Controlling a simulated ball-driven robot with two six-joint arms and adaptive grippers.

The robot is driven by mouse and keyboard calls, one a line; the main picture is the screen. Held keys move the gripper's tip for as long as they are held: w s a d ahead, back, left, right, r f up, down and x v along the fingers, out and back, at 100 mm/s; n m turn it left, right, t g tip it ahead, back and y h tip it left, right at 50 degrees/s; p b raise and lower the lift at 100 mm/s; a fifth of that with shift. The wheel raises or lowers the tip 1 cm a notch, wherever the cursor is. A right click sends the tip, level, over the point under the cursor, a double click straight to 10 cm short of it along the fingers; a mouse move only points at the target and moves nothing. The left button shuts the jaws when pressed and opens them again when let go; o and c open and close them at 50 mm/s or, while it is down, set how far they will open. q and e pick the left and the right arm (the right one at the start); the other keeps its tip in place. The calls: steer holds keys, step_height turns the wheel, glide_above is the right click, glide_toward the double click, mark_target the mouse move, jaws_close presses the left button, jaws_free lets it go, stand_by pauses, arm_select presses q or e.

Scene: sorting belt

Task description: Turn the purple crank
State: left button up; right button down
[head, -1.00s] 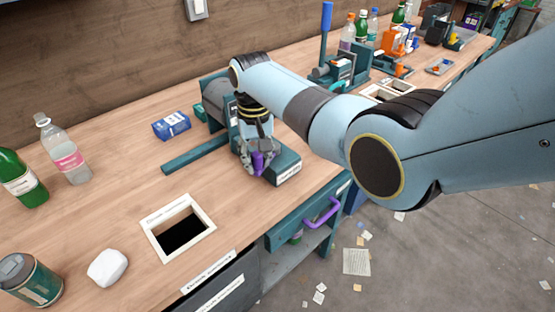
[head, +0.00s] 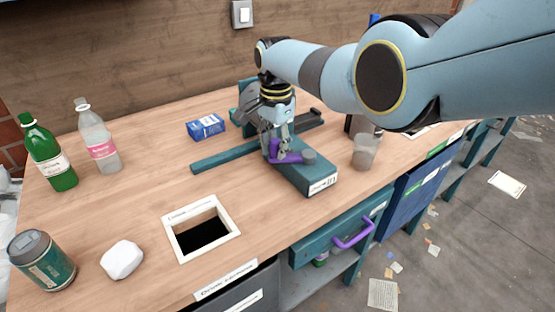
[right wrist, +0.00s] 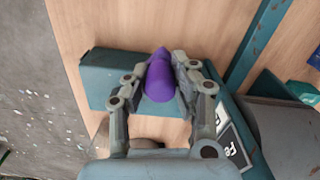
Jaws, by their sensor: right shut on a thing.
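The purple crank (head: 291,158) is on a teal machine (head: 310,180) near the front edge of the workbench. Its arm shows lying roughly sideways, with a grey round end at its right. My right gripper (head: 272,152) comes down from above and is shut on the crank's grip. In the right wrist view the rounded purple grip (right wrist: 160,80) sits between the two fingers. The fingers hide part of the crank in the head view. My left gripper is not in view.
A blue box (head: 206,127) lies behind left of the machine, and a clear cup (head: 364,152) stands to its right. A framed hole (head: 170,232) opens in the bench at front. A drawer with a purple handle (head: 353,236) is below. Bottles stand far left.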

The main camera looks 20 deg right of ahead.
steer(key=shift+w+d+m+b, duration=0.45)
steer(key=shift+w+m+b, duration=0.25)
steer(key=shift+m+b, duration=0.4)
steer(key=shift+w+d+m+b, duration=0.45)
steer(key=shift+w+m+b, duration=0.35)
steer(key=shift+m, duration=0.4)
steer(key=shift+s, duration=0.1)
steer(key=c, duration=1)
jaws_free()
steer(key=shift+c, duration=0.2)
steer(key=shift+r, duration=0.15)
step_height(320, 180, up, 12)
steer(key=shift+s+f, duration=0.1)
steer(key=shift+f, duration=0.1)
